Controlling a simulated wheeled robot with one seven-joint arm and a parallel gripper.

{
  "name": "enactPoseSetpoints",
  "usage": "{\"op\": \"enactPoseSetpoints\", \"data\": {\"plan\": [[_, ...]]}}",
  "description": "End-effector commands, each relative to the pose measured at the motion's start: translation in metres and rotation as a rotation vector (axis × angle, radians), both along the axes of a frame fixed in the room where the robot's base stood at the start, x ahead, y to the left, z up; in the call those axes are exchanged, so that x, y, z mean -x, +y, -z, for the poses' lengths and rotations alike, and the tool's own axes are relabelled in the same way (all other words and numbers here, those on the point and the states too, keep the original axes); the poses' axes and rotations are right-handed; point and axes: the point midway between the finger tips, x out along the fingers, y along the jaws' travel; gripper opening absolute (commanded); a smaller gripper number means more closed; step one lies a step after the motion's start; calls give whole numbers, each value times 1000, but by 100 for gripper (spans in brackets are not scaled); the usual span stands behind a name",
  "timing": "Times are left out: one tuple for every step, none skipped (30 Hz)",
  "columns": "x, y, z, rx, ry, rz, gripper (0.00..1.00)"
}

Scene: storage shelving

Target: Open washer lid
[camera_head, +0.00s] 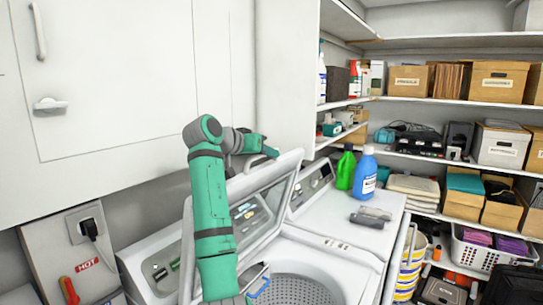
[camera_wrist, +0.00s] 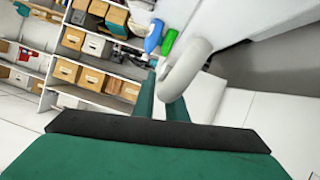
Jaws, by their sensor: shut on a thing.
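The washer lid (camera_head: 262,205) is a pale frame with a clear window. In the head view it stands raised and steeply tilted above the washer (camera_head: 330,255), whose perforated drum (camera_head: 290,290) shows below. My gripper (camera_head: 268,150) is at the lid's upper edge. In the wrist view my gripper's two green fingers (camera_wrist: 161,92) are closed around the lower end of a curved white handle (camera_wrist: 185,70). The fingers' exact contact with the handle is partly hidden in the head view.
A green bottle (camera_head: 346,168) and a blue bottle (camera_head: 365,174) stand on the machine top right of the lid. White cabinets (camera_head: 110,80) rise at the left. Shelves with cardboard boxes (camera_head: 497,82) fill the right. A white basket (camera_head: 490,250) sits low right.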

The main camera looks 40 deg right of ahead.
Motion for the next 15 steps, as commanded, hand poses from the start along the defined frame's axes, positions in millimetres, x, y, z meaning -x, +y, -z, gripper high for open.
{"op": "enactPoseSetpoints", "data": {"plan": [[-1,1,2,-4,1,-1,0],[-1,0,2,-4,1,-1,0],[-1,0,2,-4,2,0,0],[0,0,2,-5,2,0,0],[0,0,2,-5,2,0,0],[0,0,2,-5,2,0,0],[0,-1,2,-5,2,0,0],[0,-1,2,-5,2,0,0],[0,-1,3,-5,3,-1,21],[0,-1,3,-5,2,0,28],[0,-1,2,-5,2,0,30],[0,-1,2,-5,2,0,30],[0,-1,2,-5,2,0,30],[0,-1,2,-4,2,0,30],[0,-1,2,-4,2,0,30]]}}
